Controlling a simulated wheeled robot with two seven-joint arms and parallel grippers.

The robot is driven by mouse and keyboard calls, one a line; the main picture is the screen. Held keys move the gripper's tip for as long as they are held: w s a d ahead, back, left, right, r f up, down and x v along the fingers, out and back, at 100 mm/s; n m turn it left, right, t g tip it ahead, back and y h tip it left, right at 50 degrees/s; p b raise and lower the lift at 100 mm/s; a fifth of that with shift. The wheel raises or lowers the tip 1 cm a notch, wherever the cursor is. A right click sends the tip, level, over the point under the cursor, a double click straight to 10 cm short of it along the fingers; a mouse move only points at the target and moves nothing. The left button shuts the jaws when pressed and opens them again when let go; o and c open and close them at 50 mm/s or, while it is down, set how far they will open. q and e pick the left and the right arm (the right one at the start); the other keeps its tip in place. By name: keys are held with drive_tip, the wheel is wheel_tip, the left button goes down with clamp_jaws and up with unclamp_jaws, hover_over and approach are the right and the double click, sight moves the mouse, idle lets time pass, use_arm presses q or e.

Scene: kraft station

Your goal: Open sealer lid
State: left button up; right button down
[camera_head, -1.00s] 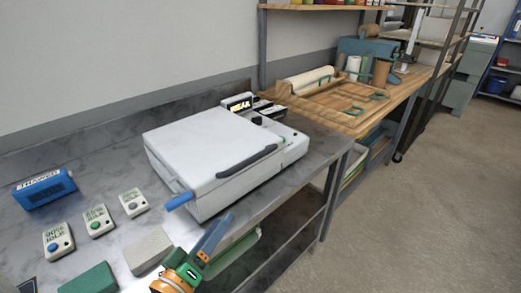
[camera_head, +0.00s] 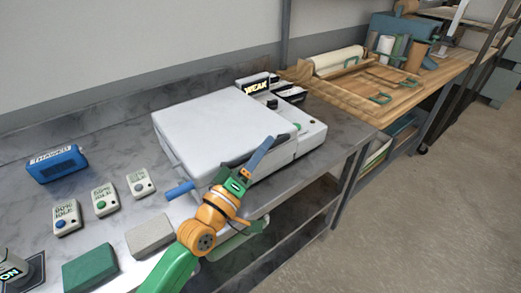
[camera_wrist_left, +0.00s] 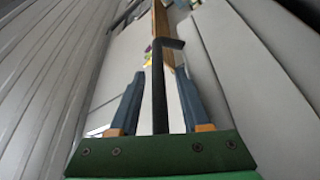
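The white sealer (camera_head: 215,120) stands on the steel bench with its lid flat and shut. A dark handle bar (camera_head: 232,161) runs along the lid's front edge, partly hidden by my gripper. My left gripper (camera_head: 266,148) is at the handle in the head view. In the left wrist view, its two blue fingers (camera_wrist_left: 160,95) are apart, and the black handle (camera_wrist_left: 159,85) shows between them. I cannot tell whether either finger touches it. A blue-gripped lever (camera_head: 180,189) sticks out from the sealer's left side. My right gripper is not in view.
On the steel bench (camera_head: 90,140) left of the sealer are a blue timer box (camera_head: 56,164), several small button boxes, a grey block (camera_head: 150,237) and a green block (camera_head: 90,268). A small display reading WEAK (camera_head: 255,87) stands behind the sealer. A wooden table (camera_head: 420,85) is at right.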

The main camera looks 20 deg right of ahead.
use_arm(q)
drive_tip(key=shift+a, duration=0.1)
clamp_jaws()
drive_tip(key=shift+r, duration=0.1)
idle(1.0)
